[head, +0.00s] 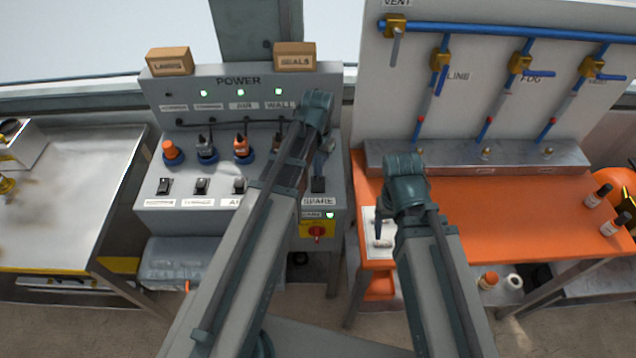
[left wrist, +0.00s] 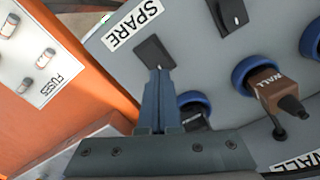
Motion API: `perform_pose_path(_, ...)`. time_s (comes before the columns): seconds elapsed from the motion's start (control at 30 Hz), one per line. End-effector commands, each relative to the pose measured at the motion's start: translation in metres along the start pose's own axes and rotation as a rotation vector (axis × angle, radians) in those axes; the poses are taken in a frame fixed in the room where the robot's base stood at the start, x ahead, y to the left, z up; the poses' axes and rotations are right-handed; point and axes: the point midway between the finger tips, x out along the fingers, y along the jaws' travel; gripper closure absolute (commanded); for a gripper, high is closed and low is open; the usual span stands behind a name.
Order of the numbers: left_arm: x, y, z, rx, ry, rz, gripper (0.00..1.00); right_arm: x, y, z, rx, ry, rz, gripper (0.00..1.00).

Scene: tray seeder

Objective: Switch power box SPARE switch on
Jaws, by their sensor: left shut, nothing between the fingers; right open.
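The grey power box (head: 215,215) stands left of centre in the head view. Its black SPARE switch (head: 318,185) sits at the right end of the lower row, above the SPARE label (head: 318,201). My left gripper (head: 321,168) is shut and empty, pointing down at this switch. In the left wrist view, the shut fingertips (left wrist: 158,72) overlap the near edge of the SPARE switch (left wrist: 153,51); I cannot tell whether they touch it. The rocker's position is unclear. My right gripper (head: 381,226) is open and empty over the orange bench's left end.
Plugs in blue-ringed sockets, including the brown WALL plug (left wrist: 268,84), are close to the left gripper. A red knob on a yellow plate (head: 316,232) and a lit green lamp (head: 330,215) are below SPARE. A fuse card (left wrist: 35,55) lies on the orange bench (head: 480,215).

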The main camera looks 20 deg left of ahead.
Motion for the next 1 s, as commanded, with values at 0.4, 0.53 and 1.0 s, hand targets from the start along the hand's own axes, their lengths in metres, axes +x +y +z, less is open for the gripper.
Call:
perform_pose_path(0.4, 0.0010, 0.0000, 0.0000, 0.000, 0.000, 0.000, 1.00, 0.0010, -0.0001, -0.0001, 0.000, 0.000, 0.000, 0.28)
perform_pose_path(0.53, 0.0028, 0.0000, 0.0000, 0.000, 0.000, 0.000, 1.00, 0.0028, -0.0003, -0.0002, 0.000, 0.000, 0.000, 0.28)
perform_pose_path(1.0, 0.0096, 0.0000, 0.0000, 0.000, 0.000, 0.000, 1.00, 0.0096, -0.0009, -0.0006, 0.000, 0.000, 0.000, 0.28)
